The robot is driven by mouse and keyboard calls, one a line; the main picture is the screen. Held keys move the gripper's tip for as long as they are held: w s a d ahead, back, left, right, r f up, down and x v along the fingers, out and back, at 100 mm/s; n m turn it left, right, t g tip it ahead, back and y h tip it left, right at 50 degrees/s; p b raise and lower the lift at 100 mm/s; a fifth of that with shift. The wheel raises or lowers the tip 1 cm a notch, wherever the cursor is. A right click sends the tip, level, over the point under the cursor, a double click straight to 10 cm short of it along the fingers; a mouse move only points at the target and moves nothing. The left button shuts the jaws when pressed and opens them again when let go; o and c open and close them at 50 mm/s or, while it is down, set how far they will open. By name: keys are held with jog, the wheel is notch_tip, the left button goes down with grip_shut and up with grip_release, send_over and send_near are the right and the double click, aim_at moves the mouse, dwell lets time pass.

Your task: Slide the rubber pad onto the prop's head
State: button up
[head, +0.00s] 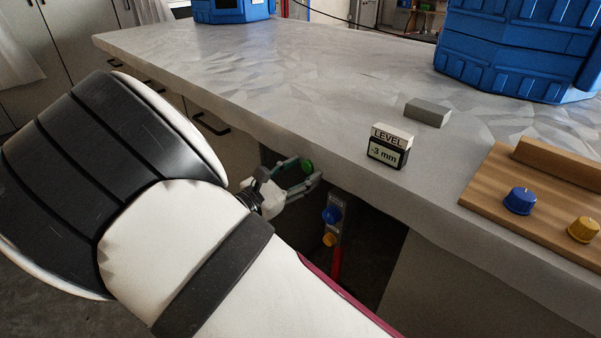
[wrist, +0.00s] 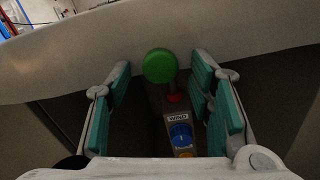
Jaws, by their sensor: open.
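The green piece also shows at the fingertips in the head view (head: 308,166). Below it are a small red part (wrist: 173,96) and a grey panel (head: 336,225) with a blue knob (head: 331,215) and a yellow knob (head: 329,239). A red post (head: 337,264) stands beneath. A plain grey block (head: 427,112) lies on the counter; I cannot tell whether it is the rubber pad.
The counter (head: 290,75) has a thick overhanging edge close to my gripper. A level display (head: 387,152) reading -3 mm stands near that edge. A wooden board (head: 485,190) with blue and yellow knobs is at right. Blue containers (head: 515,50) stand behind.

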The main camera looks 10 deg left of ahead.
grip_shut()
jog(key=p+x, duration=0.1)
jog(key=x, duration=0.9)
jog(key=shift+w+d, duration=0.15)
grip_release()
jog(key=shift+d, duration=0.1)
jog(key=v, duration=1.2)
